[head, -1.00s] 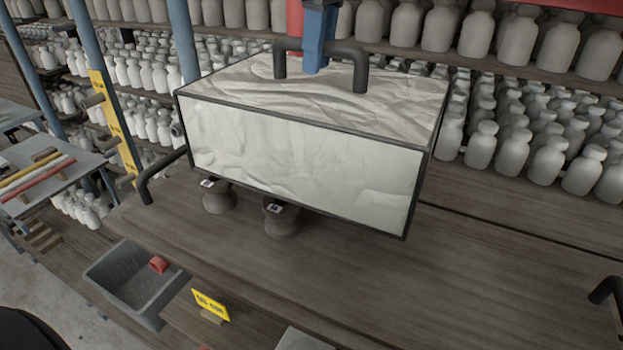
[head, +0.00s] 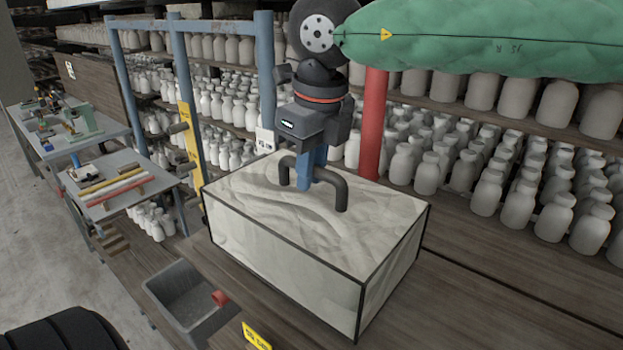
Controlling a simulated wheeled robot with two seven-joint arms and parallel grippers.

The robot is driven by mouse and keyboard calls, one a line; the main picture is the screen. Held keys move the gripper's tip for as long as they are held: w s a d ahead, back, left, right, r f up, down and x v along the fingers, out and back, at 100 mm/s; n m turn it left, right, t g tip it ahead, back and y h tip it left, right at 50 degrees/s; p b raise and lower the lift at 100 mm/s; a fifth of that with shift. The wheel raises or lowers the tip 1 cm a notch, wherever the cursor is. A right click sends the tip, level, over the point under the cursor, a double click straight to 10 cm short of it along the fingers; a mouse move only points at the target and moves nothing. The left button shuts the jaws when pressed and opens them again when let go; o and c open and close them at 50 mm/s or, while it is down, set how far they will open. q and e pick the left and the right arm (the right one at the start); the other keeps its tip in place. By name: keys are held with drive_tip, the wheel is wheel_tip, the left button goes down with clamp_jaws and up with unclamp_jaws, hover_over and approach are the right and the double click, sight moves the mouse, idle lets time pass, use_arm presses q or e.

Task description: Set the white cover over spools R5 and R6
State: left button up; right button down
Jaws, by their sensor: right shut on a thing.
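The white cover (head: 300,257) is a box with dark edges and a dark bar handle (head: 334,187) on top. It sits low at the wooden bench, and its lower edge appears to meet the bench top. My right gripper (head: 312,172) comes from above, its blue fingers shut on the handle. Spools R5 and R6 are not visible now; the cover hides the place where they stood. My left gripper is not in view.
A grey bin (head: 190,300) with a red piece in it hangs at the bench's front left. Shelves of pale bottles (head: 490,190) stand behind. A red post (head: 373,125) rises close behind the cover. Bare bench top (head: 470,290) lies to the right.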

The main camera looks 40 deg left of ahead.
wheel_tip(320, 180, down, 2)
drive_tip(key=shift+d, duration=0.1)
drive_tip(key=shift+f, duration=0.25)
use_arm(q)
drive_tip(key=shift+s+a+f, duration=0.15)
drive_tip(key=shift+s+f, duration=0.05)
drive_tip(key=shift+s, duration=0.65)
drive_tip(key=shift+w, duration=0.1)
